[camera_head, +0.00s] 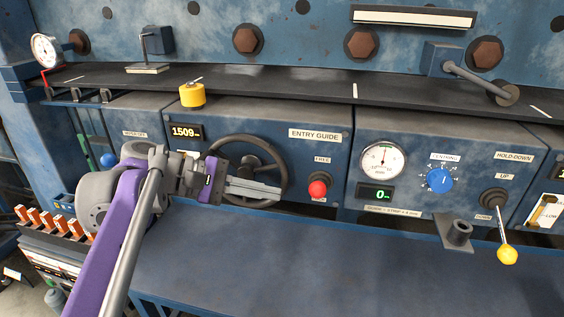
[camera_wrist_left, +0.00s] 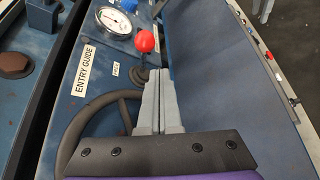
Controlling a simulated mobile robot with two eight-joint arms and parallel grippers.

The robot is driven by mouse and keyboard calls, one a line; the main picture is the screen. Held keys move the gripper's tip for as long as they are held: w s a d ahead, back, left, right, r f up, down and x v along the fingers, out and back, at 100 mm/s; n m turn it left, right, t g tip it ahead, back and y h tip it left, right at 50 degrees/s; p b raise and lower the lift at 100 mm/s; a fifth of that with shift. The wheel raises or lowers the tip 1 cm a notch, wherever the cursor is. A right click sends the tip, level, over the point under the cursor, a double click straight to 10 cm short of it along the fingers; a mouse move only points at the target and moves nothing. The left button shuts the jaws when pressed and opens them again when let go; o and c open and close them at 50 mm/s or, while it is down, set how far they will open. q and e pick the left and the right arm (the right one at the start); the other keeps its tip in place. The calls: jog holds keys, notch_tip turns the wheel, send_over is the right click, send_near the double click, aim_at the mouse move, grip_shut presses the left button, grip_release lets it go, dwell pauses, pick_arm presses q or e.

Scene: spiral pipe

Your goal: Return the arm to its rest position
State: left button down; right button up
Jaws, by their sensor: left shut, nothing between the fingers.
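My left arm, purple and grey, reaches in from the lower left in the head view. Its gripper (camera_head: 280,190) is shut and empty, with the fingers in front of the lower right part of the black handwheel (camera_head: 240,147). In the left wrist view the two grey fingers (camera_wrist_left: 159,130) lie side by side, pointing toward the red-knobbed lever (camera_wrist_left: 146,41). The handwheel rim (camera_wrist_left: 68,145) shows to the left of the fingers there. Whether the fingers touch the wheel I cannot tell. My right gripper is in neither view.
The blue machine panel carries a red knob (camera_head: 317,189), a gauge (camera_head: 382,160), a blue dial (camera_head: 439,180) and a yellow-tipped lever (camera_head: 507,254). A yellow knob (camera_head: 192,95) sits above the 1509 display. The blue ledge (camera_head: 300,260) below is mostly clear. Orange-topped blocks (camera_head: 55,222) stand at left.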

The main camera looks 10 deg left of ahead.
pick_arm(q)
jog(key=s+a+f+m+y, duration=0.2)
jog(key=s+f+m+y, duration=0.1)
jog(key=f, duration=0.7)
jog(key=s+a+f+m+t+y, duration=0.1)
jog(key=s+a+f+m+y, duration=0.2)
jog(key=s+f, duration=0.4)
jog(key=s+a+f+m+y, duration=0.2)
jog(key=s+f+m+y, duration=0.3)
jog(key=f, duration=0.9)
jog(key=shift+s+a+t+y, duration=0.15)
jog(key=shift+s+t+y, duration=0.35)
jog(key=shift+y, duration=0.6)
jog(key=shift+f, duration=0.1)
